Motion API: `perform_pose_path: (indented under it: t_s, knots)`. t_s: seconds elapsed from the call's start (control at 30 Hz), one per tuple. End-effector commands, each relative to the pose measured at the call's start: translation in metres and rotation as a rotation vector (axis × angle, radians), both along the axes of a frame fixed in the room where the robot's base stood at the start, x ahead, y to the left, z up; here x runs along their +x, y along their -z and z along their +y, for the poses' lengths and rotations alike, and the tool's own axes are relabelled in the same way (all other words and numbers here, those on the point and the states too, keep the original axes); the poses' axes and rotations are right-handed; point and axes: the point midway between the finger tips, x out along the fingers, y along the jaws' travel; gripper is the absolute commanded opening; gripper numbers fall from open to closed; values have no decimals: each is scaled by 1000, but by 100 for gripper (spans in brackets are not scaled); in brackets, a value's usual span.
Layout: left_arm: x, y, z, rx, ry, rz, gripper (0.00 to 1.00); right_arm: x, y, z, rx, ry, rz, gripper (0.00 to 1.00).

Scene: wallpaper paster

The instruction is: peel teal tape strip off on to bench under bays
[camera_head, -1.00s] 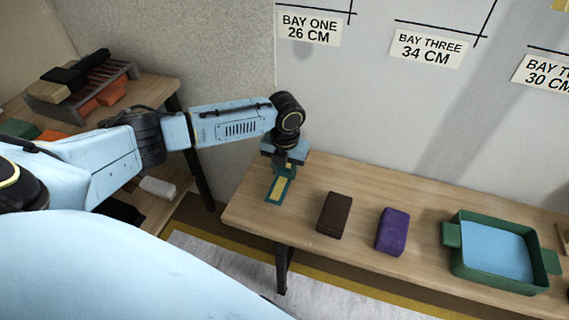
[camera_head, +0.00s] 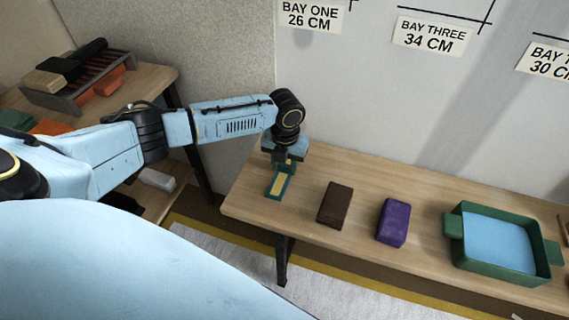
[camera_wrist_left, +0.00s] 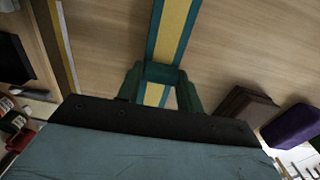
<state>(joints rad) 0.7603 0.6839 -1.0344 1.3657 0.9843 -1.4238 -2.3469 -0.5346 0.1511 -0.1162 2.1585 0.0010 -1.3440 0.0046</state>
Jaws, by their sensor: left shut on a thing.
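The teal tape strip (camera_head: 279,184) has a yellow middle band and teal edges. It lies along the left end of the wooden bench (camera_head: 345,164) under the bay labels. My left gripper (camera_head: 284,164) points down over the strip's far end. In the left wrist view its green fingers (camera_wrist_left: 160,88) are closed about the strip (camera_wrist_left: 172,35), with a teal piece between them. I cannot tell whether the strip's near part touches the bench. My right gripper is not in view.
To the right on the bench are a brown block (camera_head: 334,205), a purple block (camera_head: 393,222) and a green tray (camera_head: 503,278) with blue inside. Labels such as BAY ONE (camera_head: 310,16) are on the wall. A rack (camera_head: 77,82) stands on the left table.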

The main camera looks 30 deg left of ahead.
Motion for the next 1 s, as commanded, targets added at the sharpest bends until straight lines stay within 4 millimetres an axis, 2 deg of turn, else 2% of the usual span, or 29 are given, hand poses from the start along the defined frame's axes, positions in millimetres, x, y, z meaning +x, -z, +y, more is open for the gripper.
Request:
perform_pose_path:
  t_s: [0.73,0.77,0.93,1.0]
  knots:
    - [0,14,0,0,1,0,7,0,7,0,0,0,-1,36]
    - [0,14,0,0,1,0,39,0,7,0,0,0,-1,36]
    - [0,14,0,0,0,0,61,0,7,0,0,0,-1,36]
    - [0,14,0,0,0,0,62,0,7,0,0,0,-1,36]
